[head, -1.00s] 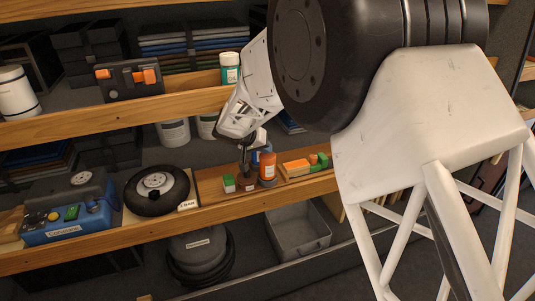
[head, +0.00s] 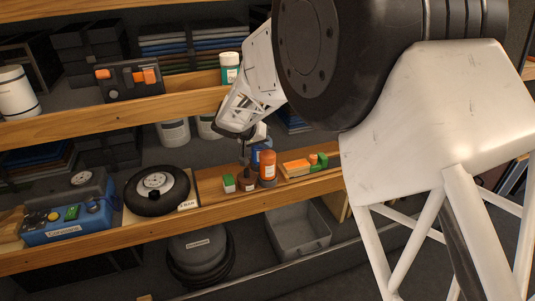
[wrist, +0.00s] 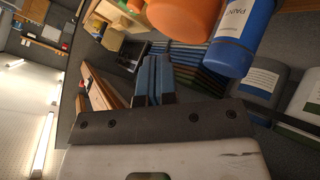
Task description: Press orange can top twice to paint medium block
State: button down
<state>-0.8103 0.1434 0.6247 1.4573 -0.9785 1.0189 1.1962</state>
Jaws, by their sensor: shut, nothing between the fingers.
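The orange can (head: 268,170) stands upright on the middle shelf, with a pale label on its front. In the wrist view the orange can (wrist: 185,20) is large and close, cut off by the top edge. A blue paint can (head: 263,152) stands behind it and also shows in the wrist view (wrist: 242,38). A small green-topped block (head: 229,184) and a brown piece with a white label (head: 248,183) sit left of the orange can. I cannot tell which block is the medium one. My gripper (head: 243,158) is shut and empty, above the brown piece and left of the orange can.
A tray (head: 298,172) with orange and green pieces lies right of the cans. A black wheel (head: 157,190) and a blue box (head: 66,222) with buttons stand to the left. The upper shelf edge (head: 120,120) runs close to my arm.

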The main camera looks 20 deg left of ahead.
aim_at(266, 153)
jog(key=shift+r, duration=2.25)
